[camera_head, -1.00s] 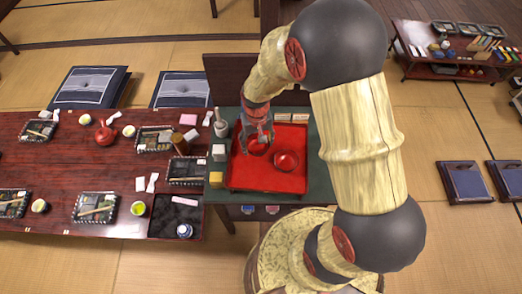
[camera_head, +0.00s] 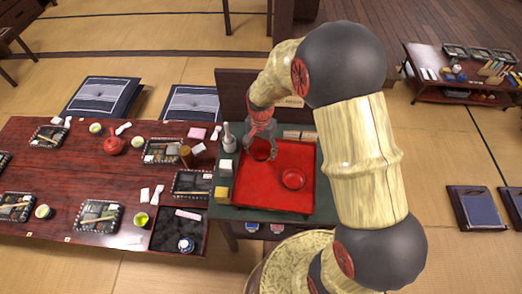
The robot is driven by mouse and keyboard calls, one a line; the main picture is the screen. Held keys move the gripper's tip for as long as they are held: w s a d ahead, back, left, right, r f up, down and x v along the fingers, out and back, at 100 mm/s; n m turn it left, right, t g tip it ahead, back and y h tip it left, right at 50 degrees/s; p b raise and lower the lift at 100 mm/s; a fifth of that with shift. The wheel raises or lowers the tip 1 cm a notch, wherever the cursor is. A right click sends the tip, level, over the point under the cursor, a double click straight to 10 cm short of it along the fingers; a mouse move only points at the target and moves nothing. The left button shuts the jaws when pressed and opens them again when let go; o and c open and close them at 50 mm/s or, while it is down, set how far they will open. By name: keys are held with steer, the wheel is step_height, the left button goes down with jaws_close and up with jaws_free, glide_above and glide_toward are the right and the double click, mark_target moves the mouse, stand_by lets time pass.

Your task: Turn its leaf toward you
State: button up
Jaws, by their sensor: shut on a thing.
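My gripper (camera_head: 262,156) is over the back left of the red tray (camera_head: 272,201). It is shut on a small dark red round thing (camera_head: 261,151), which looks like a bowl or lid. The fingers cover part of it, and I cannot tell whether it touches the tray. A second red bowl (camera_head: 293,179) stands on the tray to the right and nearer. No leaf can be made out on either one at this size.
The low lunch table (camera_head: 60,172) with several set trays adjoins on the left. The tray's front left is clear.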

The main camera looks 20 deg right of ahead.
steer(key=m, duration=0.4)
steer(key=shift+r, duration=0.1)
steer(key=m+p, duration=0.1)
steer(key=m, duration=0.3)
steer(key=shift+m, duration=0.3)
steer(key=shift+f+b, duration=0.35)
steer(key=shift+f, duration=0.45)
steer(key=shift+f, duration=0.25)
steer(key=o, duration=1.2)
steer(key=shift+o, duration=0.2)
steer(key=shift+r, duration=0.1)
steer(key=shift+r+p, duration=1.65)
steer(key=shift+r, duration=0.75)
